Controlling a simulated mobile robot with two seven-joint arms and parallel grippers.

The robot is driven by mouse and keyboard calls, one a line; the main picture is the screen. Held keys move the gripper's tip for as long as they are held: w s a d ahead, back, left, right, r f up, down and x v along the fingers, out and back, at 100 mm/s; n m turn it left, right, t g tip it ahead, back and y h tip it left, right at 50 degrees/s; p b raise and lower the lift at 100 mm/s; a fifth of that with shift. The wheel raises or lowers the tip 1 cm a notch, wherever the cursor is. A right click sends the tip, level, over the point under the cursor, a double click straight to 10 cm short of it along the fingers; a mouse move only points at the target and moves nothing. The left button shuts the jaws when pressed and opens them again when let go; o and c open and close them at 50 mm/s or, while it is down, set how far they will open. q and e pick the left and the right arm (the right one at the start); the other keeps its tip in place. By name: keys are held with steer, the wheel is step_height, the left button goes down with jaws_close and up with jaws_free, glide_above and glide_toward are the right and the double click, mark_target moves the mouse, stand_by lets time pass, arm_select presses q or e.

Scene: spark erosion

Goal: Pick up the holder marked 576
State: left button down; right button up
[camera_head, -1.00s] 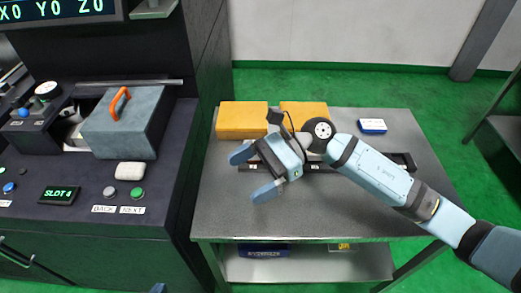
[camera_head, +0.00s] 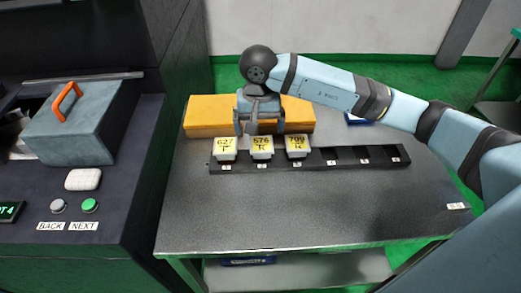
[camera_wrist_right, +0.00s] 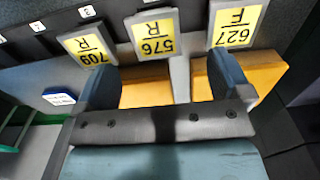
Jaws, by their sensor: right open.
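The holder marked 576 (camera_head: 262,147) is a pale block with a yellow label, in the middle of three holders at the left end of a black slotted rack (camera_head: 315,159). Holder 627 (camera_head: 225,148) stands to its left and holder 709 (camera_head: 297,146) to its right. My right gripper (camera_head: 260,128) points down just behind holder 576, open and empty. In the right wrist view, holder 576 (camera_wrist_right: 154,32) lies ahead of the gap between the fingers (camera_wrist_right: 163,78), with 709 (camera_wrist_right: 89,45) and 627 (camera_wrist_right: 236,24) on either side. My left gripper is not in view.
Orange boxes (camera_head: 207,116) stand behind the rack, close to my gripper. The rack's right-hand slots are empty. The grey table (camera_head: 310,210) is clear in front. A dark machine (camera_head: 130,190) with BACK and NEXT buttons stands at the left.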

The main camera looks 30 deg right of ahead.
mark_target(261, 144)
steer(key=f, duration=0.7)
steer(key=shift+d+f, duration=0.25)
steer(key=shift+d, duration=0.15)
steer(key=shift+c, duration=0.3)
steer(key=c, duration=1.1)
steer(key=shift+r, duration=0.1)
steer(key=shift+c, duration=0.2)
